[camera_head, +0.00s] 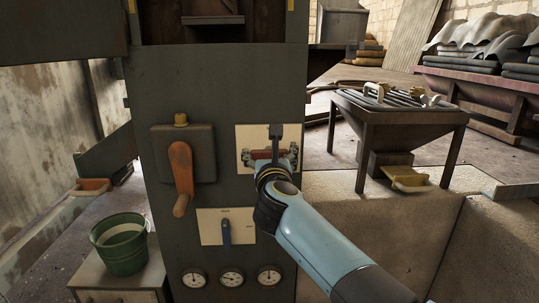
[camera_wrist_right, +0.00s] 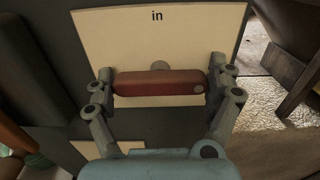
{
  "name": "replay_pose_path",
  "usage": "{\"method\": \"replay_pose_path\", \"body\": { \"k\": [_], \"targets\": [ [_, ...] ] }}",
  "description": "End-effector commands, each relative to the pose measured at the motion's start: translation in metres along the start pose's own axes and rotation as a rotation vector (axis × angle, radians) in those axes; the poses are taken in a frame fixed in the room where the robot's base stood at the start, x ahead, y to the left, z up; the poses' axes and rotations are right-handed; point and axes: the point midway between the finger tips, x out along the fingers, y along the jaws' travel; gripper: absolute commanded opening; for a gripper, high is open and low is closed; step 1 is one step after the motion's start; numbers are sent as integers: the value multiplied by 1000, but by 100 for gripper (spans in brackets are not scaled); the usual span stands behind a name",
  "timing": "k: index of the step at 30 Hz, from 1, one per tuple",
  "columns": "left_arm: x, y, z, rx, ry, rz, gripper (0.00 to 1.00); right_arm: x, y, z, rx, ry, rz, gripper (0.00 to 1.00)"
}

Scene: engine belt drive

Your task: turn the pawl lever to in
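The pawl lever is a red bar (camera_wrist_right: 160,84) lying level in front of a cream plate (camera_wrist_right: 160,35) marked "in" at its top. In the head view the red lever (camera_head: 259,154) shows on the cream plate (camera_head: 243,136), partly hidden by my gripper. My right gripper (camera_head: 268,158) is at the lever, coming from the lower right. In the wrist view its fingers (camera_wrist_right: 160,88) are spread wide, one at each end of the red bar. I cannot tell whether they touch it. My left gripper is not in view.
Left of the plate, an orange crank handle (camera_head: 182,170) hangs from a grey box. A green bucket (camera_head: 123,255) stands at lower left. A metal table (camera_head: 405,115) with rods stands at right.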

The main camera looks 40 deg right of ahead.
Motion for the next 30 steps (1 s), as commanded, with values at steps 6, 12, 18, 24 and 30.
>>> {"method": "replay_pose_path", "body": {
  "k": [6,12,18,24,30],
  "targets": [
    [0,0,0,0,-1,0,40,0,0,0,0,0,0,56],
    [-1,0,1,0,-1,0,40,0,0,1,-10,0,0,54],
    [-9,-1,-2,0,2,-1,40,0,0,2,-73,0,0,54],
    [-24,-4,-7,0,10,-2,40,0,0,4,-210,0,0,54],
    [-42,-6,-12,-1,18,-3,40,0,0,5,-394,0,-1,54]
  ]
}}
